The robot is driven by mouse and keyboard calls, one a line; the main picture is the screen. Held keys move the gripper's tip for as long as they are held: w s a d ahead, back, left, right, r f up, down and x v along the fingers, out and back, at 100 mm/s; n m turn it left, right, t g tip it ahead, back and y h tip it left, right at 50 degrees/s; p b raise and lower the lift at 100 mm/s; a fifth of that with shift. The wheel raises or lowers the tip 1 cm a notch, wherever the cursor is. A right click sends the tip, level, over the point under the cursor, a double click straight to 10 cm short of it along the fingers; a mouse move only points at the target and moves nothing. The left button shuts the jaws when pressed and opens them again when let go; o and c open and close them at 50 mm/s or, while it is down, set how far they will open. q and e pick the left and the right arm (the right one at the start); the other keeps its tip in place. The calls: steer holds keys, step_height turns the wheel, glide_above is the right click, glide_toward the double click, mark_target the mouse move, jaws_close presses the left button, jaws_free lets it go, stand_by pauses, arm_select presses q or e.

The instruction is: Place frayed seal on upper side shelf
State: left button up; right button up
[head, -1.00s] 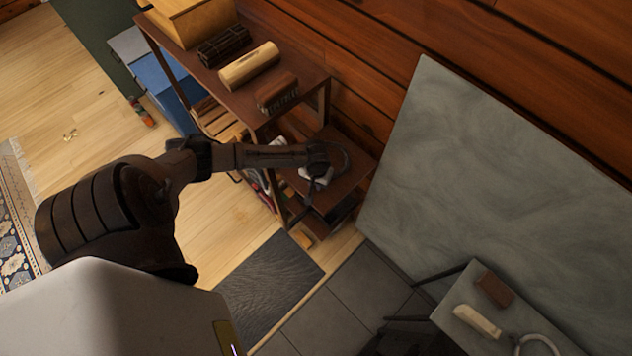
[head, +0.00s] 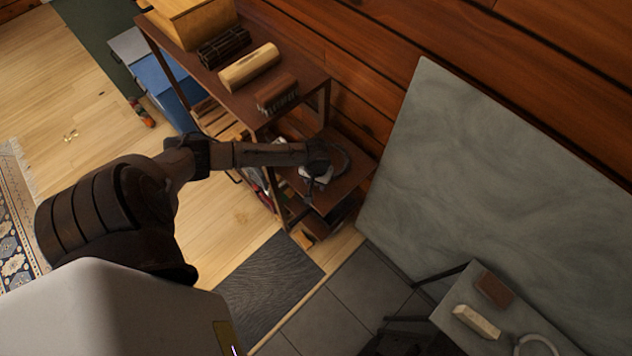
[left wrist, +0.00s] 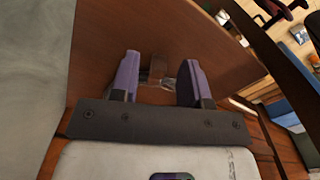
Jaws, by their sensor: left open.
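The side shelf (head: 338,190) is a brown board on the end of the wooden rack, with a lower board under it. My left gripper (head: 311,190) is over this upper board, partly hidden by its own wrist. A dark curved loop shows beside the wrist; I cannot tell whether it is the frayed seal or part of my arm. In the left wrist view the gripper (left wrist: 156,68) is open, its purple fingers apart and facing the brown board. A small brown piece and a greyish bit show between them, not clearly the seal. My right gripper is out of view.
The rack top (head: 218,82) holds a yellow box (head: 195,20), a dark bundle (head: 224,46), a pale log (head: 249,67) and a brown bundle (head: 277,93). A grey slab (head: 500,190) leans right. A small table (head: 480,342) bears a brick, a pale block and a pale ring.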

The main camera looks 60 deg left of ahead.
arm_select(q)
step_height(320, 180, up, 10)
steer(key=p, duration=0.2)
steer(key=s+d+m+t+h, duration=0.1)
steer(key=s+d+m, duration=0.2)
steer(key=s+d, duration=0.35)
steer(key=s+d+m+t, duration=0.1)
steer(key=s+d+m, duration=0.25)
steer(key=d, duration=0.65)
steer(key=s+d+r+m+t, duration=0.1)
steer(key=s+d+r+m, duration=0.2)
steer(key=s+r, duration=0.2)
steer(key=shift+s+r+t+y, duration=0.25)
steer(key=shift+s+t+y, duration=0.05)
steer(key=shift+s+y, duration=0.15)
